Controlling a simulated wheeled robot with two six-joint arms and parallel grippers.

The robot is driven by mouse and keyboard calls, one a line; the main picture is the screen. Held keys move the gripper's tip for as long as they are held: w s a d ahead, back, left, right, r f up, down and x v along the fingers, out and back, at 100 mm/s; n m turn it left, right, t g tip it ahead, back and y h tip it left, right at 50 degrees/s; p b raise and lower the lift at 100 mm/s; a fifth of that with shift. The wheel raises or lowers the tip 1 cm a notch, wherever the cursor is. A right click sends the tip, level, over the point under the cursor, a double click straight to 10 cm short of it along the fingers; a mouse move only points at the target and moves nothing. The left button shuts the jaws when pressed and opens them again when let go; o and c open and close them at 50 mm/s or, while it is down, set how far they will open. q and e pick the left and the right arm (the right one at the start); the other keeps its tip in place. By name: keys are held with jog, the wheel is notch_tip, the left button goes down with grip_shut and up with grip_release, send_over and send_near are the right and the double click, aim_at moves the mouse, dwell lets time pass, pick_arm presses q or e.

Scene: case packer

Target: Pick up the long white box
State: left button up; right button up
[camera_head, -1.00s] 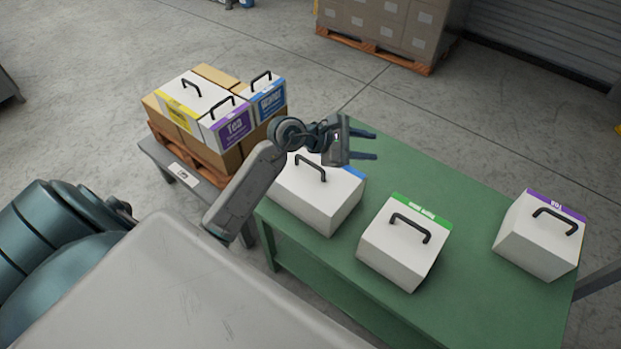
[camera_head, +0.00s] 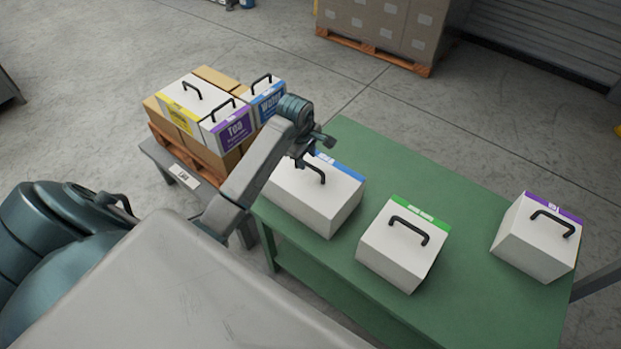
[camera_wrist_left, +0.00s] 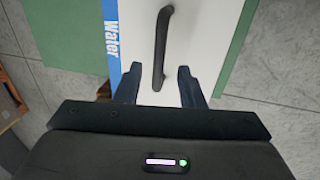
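The long white box (camera_head: 322,208) with a blue label strip stands at the left end of the green table. A dark handle (camera_head: 322,174) is on its top. My left gripper (camera_head: 304,160) is pointed down over the box's far left part, by the handle. In the left wrist view the box (camera_wrist_left: 205,40) shows a "Water" label, and my left gripper (camera_wrist_left: 157,80) is open. Its fingers stand on either side of the near end of the handle (camera_wrist_left: 160,50), with nothing held; whether they are down at its height I cannot tell. My right gripper is not in view.
A green-labelled white box (camera_head: 395,255) and a purple-labelled one (camera_head: 530,245) stand to the right on the green table (camera_head: 400,165). At the left, a grey stand (camera_head: 155,150) bears a small pallet with brown cartons and several handled boxes. The table's far middle is clear.

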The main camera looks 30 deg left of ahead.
aim_at(310, 165)
pick_arm(q)
jog(key=shift+d+f+p, duration=0.1)
jog(key=shift+f+p, duration=0.2)
jog(key=shift+p, duration=0.05)
jog(key=f, duration=0.1)
jog(key=w+f+p, duration=0.1)
jog(key=f, duration=0.1)
jog(key=shift+d+f, duration=0.15)
jog(key=shift+f, duration=0.6)
jog(key=c, duration=0.8)
jog(key=shift+r, duration=0.1)
jog(key=shift+w, duration=0.2)
